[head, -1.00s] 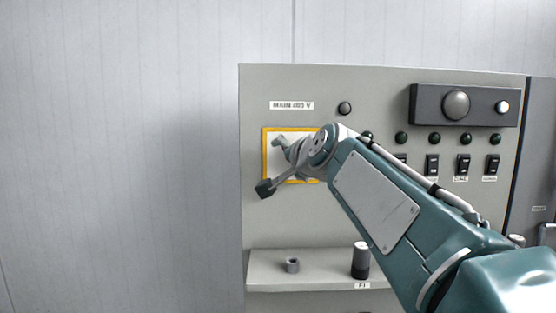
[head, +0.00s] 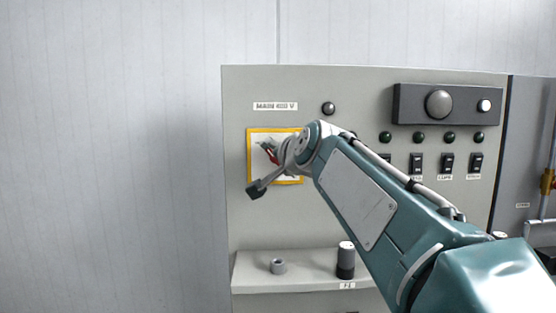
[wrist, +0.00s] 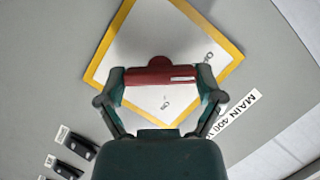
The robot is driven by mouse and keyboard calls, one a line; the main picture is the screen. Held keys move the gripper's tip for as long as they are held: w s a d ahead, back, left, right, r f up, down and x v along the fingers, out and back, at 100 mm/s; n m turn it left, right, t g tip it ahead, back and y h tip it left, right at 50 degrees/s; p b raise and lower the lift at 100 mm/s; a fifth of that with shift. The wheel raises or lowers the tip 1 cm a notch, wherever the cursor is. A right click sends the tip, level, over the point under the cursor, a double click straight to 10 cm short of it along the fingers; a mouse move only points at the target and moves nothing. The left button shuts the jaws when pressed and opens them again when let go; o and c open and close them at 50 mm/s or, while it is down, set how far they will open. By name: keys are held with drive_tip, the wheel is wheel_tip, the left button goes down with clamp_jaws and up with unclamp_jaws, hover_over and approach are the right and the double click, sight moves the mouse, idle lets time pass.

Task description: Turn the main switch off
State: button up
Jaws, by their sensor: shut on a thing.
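The main switch is a red handle (wrist: 160,74) on a white plate with a yellow border (wrist: 232,58), under a label that starts with "MAIN". My gripper (wrist: 161,84) is shut on the red handle, one finger at each end of it. In the wrist view the handle lies level across the picture while the plate looks turned. In the head view my gripper (head: 270,151) is in front of the yellow-bordered plate (head: 250,165), and a little red of the handle (head: 273,157) shows. My wrist hides the rest of the handle there.
The grey panel (head: 245,215) also carries black rocker switches (head: 447,163), dark round buttons and a dark lamp box (head: 415,104). A shelf below holds a grey ring (head: 278,266) and a dark cylinder (head: 345,260). The left wall is clear.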

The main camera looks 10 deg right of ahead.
drive_tip(key=shift+w+a+f+n+g, duration=0.15)
drive_tip(key=shift+f+n+g, duration=0.15)
drive_tip(key=shift+f+n, duration=0.15)
drive_tip(key=o, duration=0.9)
drive_tip(key=shift+c, duration=0.2)
drive_tip(key=shift+a+r, duration=0.1)
drive_tip(key=shift+r, duration=0.1)
drive_tip(key=shift+s+r, duration=0.1)
drive_tip(key=shift+s, duration=0.2)
drive_tip(key=a+v, duration=0.1)
drive_tip(key=v, duration=1)
drive_tip(key=shift+s+d, duration=0.2)
drive_tip(key=shift+d, duration=0.2)
